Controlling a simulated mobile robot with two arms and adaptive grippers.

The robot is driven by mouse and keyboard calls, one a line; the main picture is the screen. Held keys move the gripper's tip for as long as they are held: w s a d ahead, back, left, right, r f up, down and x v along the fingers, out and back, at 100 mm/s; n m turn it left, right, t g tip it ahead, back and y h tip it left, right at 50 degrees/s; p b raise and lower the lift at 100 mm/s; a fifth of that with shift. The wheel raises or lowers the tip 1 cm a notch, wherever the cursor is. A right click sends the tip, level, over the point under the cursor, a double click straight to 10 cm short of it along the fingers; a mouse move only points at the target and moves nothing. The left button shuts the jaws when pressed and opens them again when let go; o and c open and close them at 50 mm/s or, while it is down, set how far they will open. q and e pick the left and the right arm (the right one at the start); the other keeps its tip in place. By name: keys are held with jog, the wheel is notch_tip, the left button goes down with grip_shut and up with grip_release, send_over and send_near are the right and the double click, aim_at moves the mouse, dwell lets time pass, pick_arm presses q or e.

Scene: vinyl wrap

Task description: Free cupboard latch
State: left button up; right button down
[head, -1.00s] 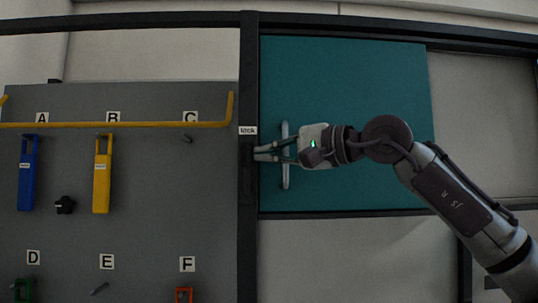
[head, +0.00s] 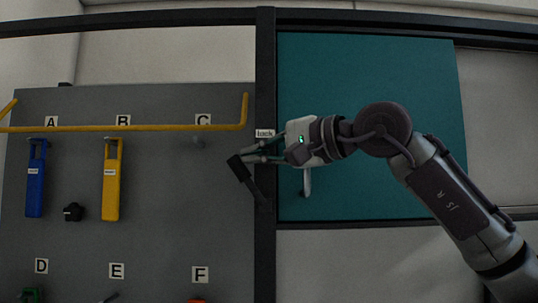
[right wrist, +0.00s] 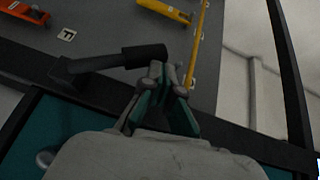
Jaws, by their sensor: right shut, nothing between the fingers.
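The cupboard's teal door (head: 400,80) is closed, with a pale vertical handle (head: 307,182) partly hidden behind my right gripper. The black latch lever (head: 252,183) is on the dark post under the "lock" label (head: 265,133). It is tilted, its thick upper end leaning left over the grey board. In the right wrist view the lever (right wrist: 145,56) sticks out from its mount on the post, its thick end close to my fingertips. My right gripper (head: 251,154) is shut and empty, its fingertips beside that end; I cannot tell whether they touch. My left gripper is not in view.
The grey board (head: 150,240) left of the post holds a blue tag (head: 36,178), a yellow tag (head: 112,180) and a black knob (head: 73,212). A yellow bar (head: 170,127) crosses its upper part. Peg C (head: 199,142) looks bare.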

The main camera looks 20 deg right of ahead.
aim_at(229, 163)
jog(key=shift+w+a+f, duration=0.2)
jog(key=shift+a+f, duration=0.05)
jog(key=shift+a, duration=0.25)
jog(key=shift+w+a+f, duration=0.2)
jog(key=shift+a, duration=0.3)
jog(key=shift+w+a+f+b, duration=0.25)
jog(key=shift+a+f+b, duration=0.05)
jog(key=shift+a, duration=0.2)
jog(key=shift+a+f, duration=0.3)
jog(key=shift+a, duration=0.15)
jog(key=shift+w+a+f+b, duration=0.15)
jog(key=shift+a+f+b, duration=0.05)
jog(key=shift+a+b, duration=0.1)
jog(key=shift+r, duration=0.1)
